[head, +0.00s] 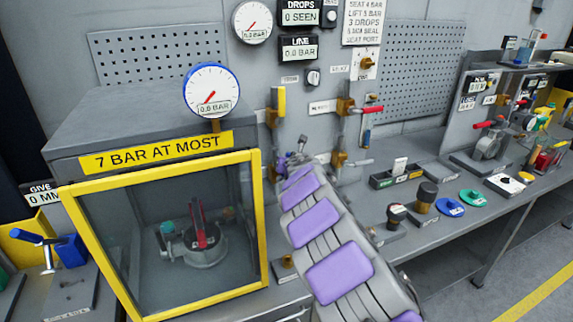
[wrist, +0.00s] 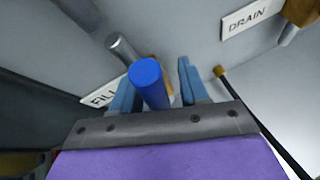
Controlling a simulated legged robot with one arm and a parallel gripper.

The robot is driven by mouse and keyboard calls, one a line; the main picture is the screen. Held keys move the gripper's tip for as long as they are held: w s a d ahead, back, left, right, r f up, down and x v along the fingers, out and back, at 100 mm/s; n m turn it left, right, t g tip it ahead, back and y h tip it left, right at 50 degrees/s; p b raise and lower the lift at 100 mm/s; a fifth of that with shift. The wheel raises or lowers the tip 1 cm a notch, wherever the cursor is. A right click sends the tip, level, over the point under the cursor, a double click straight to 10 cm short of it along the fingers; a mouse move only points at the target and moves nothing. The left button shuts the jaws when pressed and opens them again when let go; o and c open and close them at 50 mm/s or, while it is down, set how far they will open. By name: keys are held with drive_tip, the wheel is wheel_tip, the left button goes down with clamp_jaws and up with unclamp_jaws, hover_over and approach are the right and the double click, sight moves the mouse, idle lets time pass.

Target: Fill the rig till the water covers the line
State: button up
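The rig is a yellow-framed, glass-fronted box (head: 148,160) labelled "7 BAR AT MOST", with a red-handled valve (head: 201,228) inside. No water or level line can be made out. In the wrist view, a blue-ended handle (wrist: 148,82) stands between the blue fingers of my gripper (wrist: 157,85), with a visible gap on the right side. The gripper is open around the handle; I cannot tell if either finger touches it. A partly hidden "FILL" label (wrist: 102,97) is just behind. In the head view my gripper (head: 297,150) is small, beside the lower wall fittings.
A "DRAIN" label (wrist: 249,18) is to the right. Yellow (head: 281,101) and red (head: 372,110) valve handles are on the wall. Loose parts crowd the right bench (head: 440,222).

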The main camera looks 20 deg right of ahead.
drive_tip(key=shift+w+a+r, duration=0.1)
drive_tip(key=shift+r, duration=0.35)
